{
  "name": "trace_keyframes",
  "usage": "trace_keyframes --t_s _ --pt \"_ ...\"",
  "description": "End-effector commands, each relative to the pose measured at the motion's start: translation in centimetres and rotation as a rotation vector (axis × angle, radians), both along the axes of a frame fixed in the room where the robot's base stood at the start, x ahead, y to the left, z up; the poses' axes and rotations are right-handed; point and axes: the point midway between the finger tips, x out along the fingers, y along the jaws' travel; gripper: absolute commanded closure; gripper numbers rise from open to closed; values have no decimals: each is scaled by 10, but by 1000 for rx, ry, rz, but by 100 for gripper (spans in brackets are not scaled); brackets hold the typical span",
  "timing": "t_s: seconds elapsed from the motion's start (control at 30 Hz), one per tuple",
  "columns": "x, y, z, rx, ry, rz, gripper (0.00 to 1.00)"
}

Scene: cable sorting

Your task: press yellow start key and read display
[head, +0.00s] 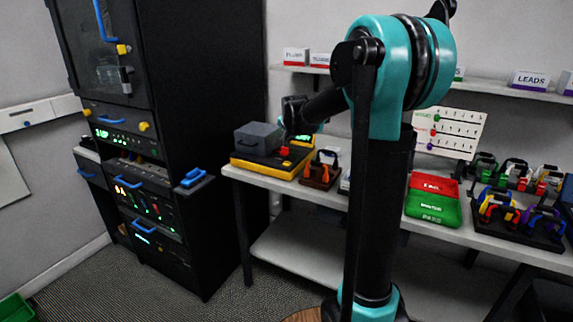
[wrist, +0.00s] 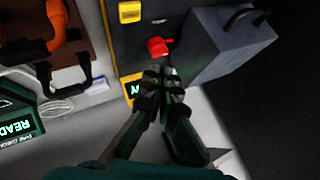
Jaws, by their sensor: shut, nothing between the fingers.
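The tester (head: 262,164) is a yellow and black unit on the left end of the bench, with a grey box (head: 258,138) on it. A small lit display (wrist: 135,88) sits lower on the panel, partly hidden by my fingers and unreadable. My gripper (wrist: 165,82) is shut and empty, its tips just below the red knob and apart from the yellow key. Whether it touches the panel cannot be told.
A brown tray (head: 320,172) with orange-handled parts is beside the tester. Red (head: 433,184) and green bins (head: 432,208) stand right of my arm. A black rack (head: 160,110) is at left.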

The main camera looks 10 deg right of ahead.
Motion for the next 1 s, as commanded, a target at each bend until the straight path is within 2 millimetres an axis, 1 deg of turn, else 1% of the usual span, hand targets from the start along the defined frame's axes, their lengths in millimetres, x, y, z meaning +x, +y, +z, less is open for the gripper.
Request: trace_keyframes --t_s 0.3,0.5,0.7,1.0 --pt "0 0 -43 0 0 0 100" --pt "0 0 -62 0 0 0 100" --pt "0 0 -71 0 0 0 100" --pt "0 0 -71 0 0 0 100"
